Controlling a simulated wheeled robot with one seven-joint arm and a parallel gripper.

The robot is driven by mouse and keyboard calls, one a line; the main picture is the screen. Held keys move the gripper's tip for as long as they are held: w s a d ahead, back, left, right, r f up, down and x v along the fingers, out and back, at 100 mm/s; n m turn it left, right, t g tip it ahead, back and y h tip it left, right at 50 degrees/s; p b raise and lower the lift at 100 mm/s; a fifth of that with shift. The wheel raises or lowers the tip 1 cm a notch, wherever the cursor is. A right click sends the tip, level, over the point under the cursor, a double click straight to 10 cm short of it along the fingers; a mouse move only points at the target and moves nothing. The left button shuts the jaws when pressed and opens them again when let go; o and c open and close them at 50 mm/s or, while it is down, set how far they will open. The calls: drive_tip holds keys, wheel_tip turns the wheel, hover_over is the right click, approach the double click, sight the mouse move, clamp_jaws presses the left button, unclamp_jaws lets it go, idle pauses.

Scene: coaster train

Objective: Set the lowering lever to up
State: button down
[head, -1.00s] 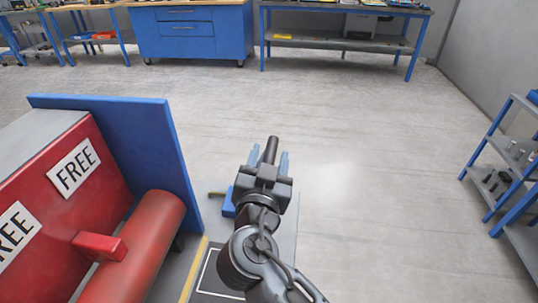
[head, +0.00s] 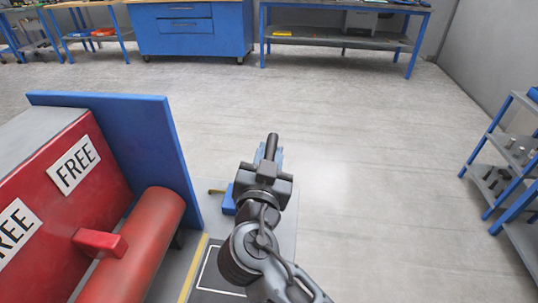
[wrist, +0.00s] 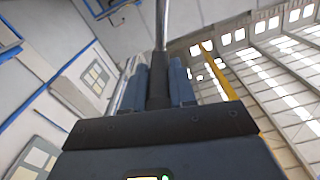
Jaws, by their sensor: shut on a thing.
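The lowering lever (head: 271,146) shows as a dark grip that sticks out past my fingers in the head view. My gripper (head: 268,160) is shut on it. In the wrist view the lever's dark grip (wrist: 158,88) sits between the two blue fingers of my gripper (wrist: 160,82), with a shiny metal rod running on beyond it. My wrist hides the lever's base in the head view, so its exact setting cannot be told.
A blue panel (head: 125,140) and red cylinder (head: 140,235) stand to the left, by a red body (head: 60,190) with FREE signs. A small blue block (head: 229,200) is just left of my wrist. Open floor (head: 370,150) lies ahead and right, before a shelf (head: 500,165).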

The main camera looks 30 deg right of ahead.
drive_tip(key=w+a+r+n+b, duration=0.1)
drive_tip(key=w+a+n+b, duration=0.2)
drive_tip(key=a, duration=0.3)
drive_tip(key=shift+w+n+b, duration=0.35)
drive_tip(key=shift+w+n, duration=0.35)
drive_tip(key=shift+n, duration=0.1)
drive_tip(key=shift+r, duration=0.1)
drive_tip(key=c, duration=0.9)
unclamp_jaws()
